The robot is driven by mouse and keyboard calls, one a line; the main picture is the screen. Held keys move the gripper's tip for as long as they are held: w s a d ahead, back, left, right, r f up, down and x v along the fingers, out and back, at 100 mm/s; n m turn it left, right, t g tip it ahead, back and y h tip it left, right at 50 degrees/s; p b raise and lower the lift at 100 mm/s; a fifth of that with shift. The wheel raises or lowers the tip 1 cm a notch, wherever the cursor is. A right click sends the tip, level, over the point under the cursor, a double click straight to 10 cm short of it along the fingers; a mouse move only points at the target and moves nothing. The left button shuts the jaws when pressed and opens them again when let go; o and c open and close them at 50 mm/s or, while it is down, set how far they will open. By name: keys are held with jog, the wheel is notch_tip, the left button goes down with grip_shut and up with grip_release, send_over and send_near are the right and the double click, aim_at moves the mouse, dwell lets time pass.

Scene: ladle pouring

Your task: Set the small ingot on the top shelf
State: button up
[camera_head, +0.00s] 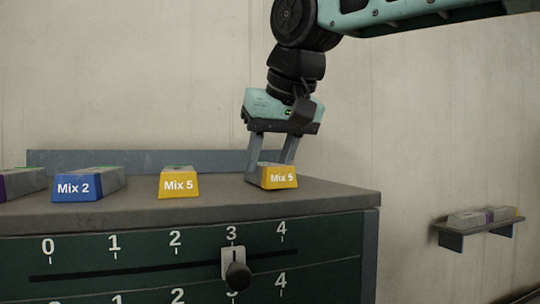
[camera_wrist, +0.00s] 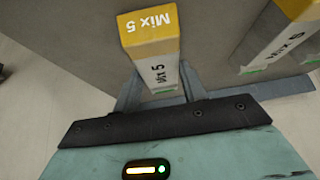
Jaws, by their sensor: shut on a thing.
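My gripper (camera_head: 272,163) is shut on a yellow-ended ingot marked Mix 5 (camera_head: 280,178), with a finger on each side of it. The ingot is upright at the right part of the grey cabinet top (camera_head: 330,193); I cannot tell if it rests fully on the surface. In the wrist view the same ingot (camera_wrist: 152,45) lies between the fingers. A second yellow Mix 5 ingot (camera_head: 179,186) stands to its left, apart from it, and shows at the upper right of the wrist view (camera_wrist: 285,40).
A blue Mix 2 ingot (camera_head: 88,185) and a purple-ended ingot (camera_head: 20,183) stand farther left. A low metal backboard (camera_head: 200,160) runs behind. The cabinet front has numbered scales and a slider knob (camera_head: 237,275). A small wall shelf (camera_head: 450,238) at right holds several ingots.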

jog(key=shift+f, duration=0.1)
jog(key=o, duration=1.3)
jog(key=shift+o, duration=0.2)
jog(key=b+v, duration=0.1)
jog(key=v, duration=1.1)
jog(key=shift+b, duration=0.3)
jog(key=shift+s, duration=0.1)
